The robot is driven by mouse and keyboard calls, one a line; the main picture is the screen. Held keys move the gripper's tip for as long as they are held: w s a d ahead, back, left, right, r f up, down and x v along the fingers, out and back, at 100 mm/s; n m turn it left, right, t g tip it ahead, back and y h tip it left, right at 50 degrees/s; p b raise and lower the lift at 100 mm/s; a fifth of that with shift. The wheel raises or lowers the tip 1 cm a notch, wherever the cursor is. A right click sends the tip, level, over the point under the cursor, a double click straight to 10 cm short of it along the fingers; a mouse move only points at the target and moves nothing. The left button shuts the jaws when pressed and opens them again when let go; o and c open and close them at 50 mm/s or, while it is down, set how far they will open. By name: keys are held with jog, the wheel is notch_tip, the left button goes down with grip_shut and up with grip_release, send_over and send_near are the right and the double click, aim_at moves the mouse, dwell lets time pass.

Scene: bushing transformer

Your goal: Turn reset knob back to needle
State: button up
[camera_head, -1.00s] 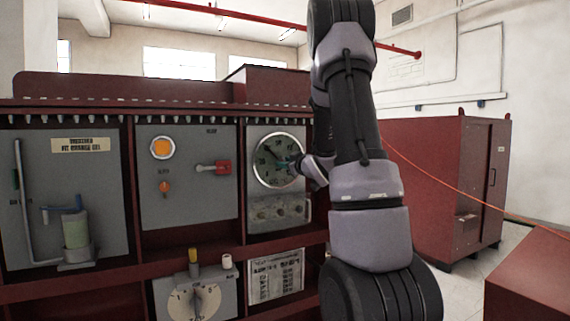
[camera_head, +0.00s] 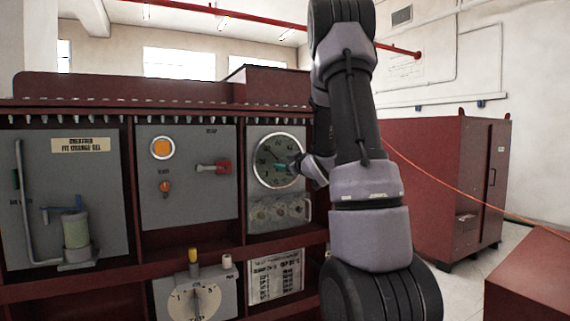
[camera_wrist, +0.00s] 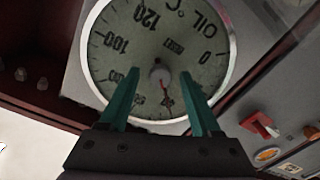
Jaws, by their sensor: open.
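The round oil temperature gauge (camera_head: 272,150) has a pale rim and a grey-green dial, set in the panel left of my arm. In the wrist view the dial (camera_wrist: 178,20) appears upside down, with "OIL °C" and numbers. A small knob (camera_wrist: 160,70) sits at the dial's centre, with a dark reddish needle (camera_wrist: 167,100) running down from it in the picture. My gripper (camera_wrist: 160,76) is open, its two teal fingers in front of the dial on either side of the knob. Contact with the knob cannot be told. In the head view my gripper (camera_head: 284,167) partly covers the dial.
A red switch (camera_head: 222,167) and an orange lamp (camera_head: 162,148) are on the panel to the left. A row of round parts (camera_head: 280,212) lies just below the gauge. A dial with a pointer (camera_head: 195,302) is lower left. A red cabinet (camera_head: 435,185) stands to the right.

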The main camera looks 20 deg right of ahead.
jog(key=s, duration=1)
jog(key=shift+s+d, duration=0.35)
jog(key=shift+s, duration=0.05)
jog(key=shift+r, duration=0.15)
jog(key=s+a+m+g, duration=0.5)
jog(key=s+a, duration=0.4)
jog(key=s, duration=0.3)
jog(key=s+a+r+m+g, duration=0.1)
jog(key=s+a+m+g, duration=0.4)
jog(key=s+a, duration=0.5)
jog(key=s, duration=0.2)
jog(key=shift+s+r+g+y, duration=0.25)
jog(key=shift+s+g+y, duration=0.05)
jog(key=shift+s+y, duration=0.1)
